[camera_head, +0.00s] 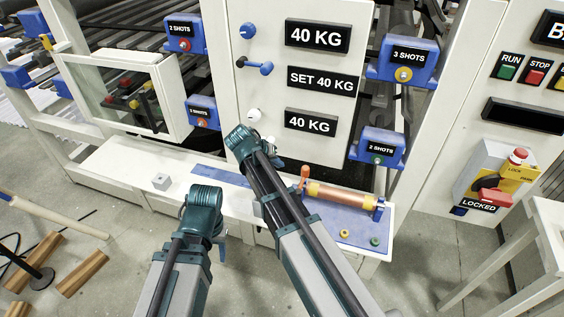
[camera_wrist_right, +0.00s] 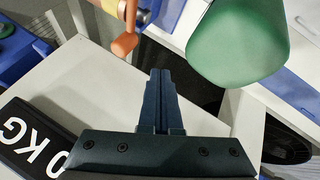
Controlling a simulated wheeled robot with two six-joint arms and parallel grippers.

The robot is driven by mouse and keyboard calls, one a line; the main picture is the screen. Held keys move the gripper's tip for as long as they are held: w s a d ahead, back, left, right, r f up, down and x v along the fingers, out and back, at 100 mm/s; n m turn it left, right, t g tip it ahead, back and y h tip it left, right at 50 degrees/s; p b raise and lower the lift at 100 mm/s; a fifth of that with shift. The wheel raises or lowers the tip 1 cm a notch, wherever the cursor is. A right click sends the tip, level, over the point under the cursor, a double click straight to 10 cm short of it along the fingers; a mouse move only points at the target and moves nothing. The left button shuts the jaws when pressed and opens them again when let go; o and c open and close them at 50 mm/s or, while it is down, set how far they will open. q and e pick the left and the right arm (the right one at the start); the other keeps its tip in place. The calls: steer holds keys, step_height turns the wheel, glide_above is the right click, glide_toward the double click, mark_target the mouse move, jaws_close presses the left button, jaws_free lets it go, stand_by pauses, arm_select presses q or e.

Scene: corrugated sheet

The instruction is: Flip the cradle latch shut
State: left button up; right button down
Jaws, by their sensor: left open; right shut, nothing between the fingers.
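The cradle (camera_head: 379,207) stands on a blue mat at the right end of the white shelf and carries a copper-coloured roller (camera_head: 340,197). An orange latch lever (camera_head: 304,174) sticks up at the roller's left end. In the right wrist view the orange latch (camera_wrist_right: 124,44) shows just beyond and left of my fingertips, apart from them. My right gripper (camera_wrist_right: 158,75) is shut and empty; in the head view it (camera_head: 273,148) is up and left of the latch. My left gripper (camera_head: 221,246) is open, low in front of the shelf, partly hidden by its wrist.
A white panel (camera_head: 262,85) with black weight labels (camera_head: 319,122) rises behind the shelf (camera_head: 125,172). A small grey block (camera_head: 161,181) sits on the shelf's left part. Yellow (camera_head: 344,233) and green (camera_head: 375,241) buttons lie in front of the roller. A large green shape (camera_wrist_right: 238,40) fills the wrist view's upper right.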

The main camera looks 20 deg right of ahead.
arm_select(q)
step_height(320, 180, up, 5)
steer(key=p, duration=0.4)
steer(key=shift+a, duration=0.1)
arm_select(e)
steer(key=v, duration=0.6)
steer(key=shift+w+a+r, duration=0.15)
steer(key=shift+w+a, duration=0.05)
steer(key=shift+a, duration=0.05)
